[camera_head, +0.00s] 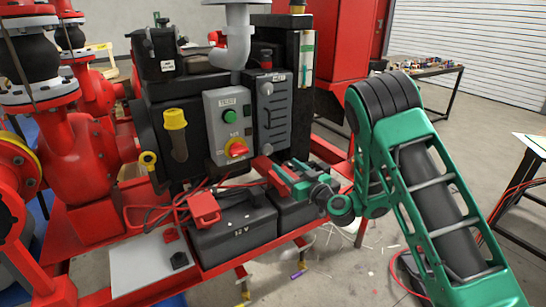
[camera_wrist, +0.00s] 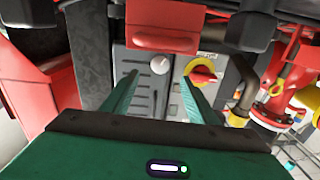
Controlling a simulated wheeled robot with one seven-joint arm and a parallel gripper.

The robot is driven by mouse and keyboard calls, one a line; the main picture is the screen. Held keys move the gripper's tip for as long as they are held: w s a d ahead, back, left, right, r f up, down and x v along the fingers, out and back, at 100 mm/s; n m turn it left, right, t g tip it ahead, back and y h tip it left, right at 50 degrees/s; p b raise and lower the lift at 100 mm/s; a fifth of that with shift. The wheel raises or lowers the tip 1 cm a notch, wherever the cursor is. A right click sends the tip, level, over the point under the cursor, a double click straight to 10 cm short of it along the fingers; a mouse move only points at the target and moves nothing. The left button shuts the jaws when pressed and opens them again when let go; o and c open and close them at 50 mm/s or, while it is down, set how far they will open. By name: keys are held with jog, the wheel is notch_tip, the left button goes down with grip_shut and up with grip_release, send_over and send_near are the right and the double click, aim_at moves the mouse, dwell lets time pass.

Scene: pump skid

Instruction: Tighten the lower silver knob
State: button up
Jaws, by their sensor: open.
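The lower silver knob (camera_wrist: 160,65) is a round pale dial on a grey slotted panel (camera_wrist: 145,92). In the wrist view, which looks upside down, it shows between and beyond my two green fingers. My gripper (camera_wrist: 159,80) is open and empty, its fingertips on either side of the knob's line and not visibly touching it. In the head view the grey panel (camera_head: 272,112) is on the engine's right part, with a silver knob near its top. My gripper (camera_head: 299,178) is below and right of that panel; its fingertips are hard to make out there.
Left of the panel is a grey box (camera_head: 223,112) with a green button and a red-yellow rotary switch (camera_head: 237,149), also in the wrist view (camera_wrist: 203,72). A red block (camera_wrist: 163,38) lies close by the knob. A 12 V battery (camera_head: 235,230) and cables sit below.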

aim_at(269, 151)
jog(key=shift+w+a+f, duration=0.1)
jog(key=shift+w+a, duration=0.25)
jog(key=shift+w+a+r, duration=0.25)
jog(key=shift+w+a, duration=0.25)
jog(key=shift+w, duration=0.1)
jog(key=shift+x, duration=4)
jog(key=shift+d, duration=0.1)
jog(key=shift+c, duration=0.3)
jog(key=c, duration=1)
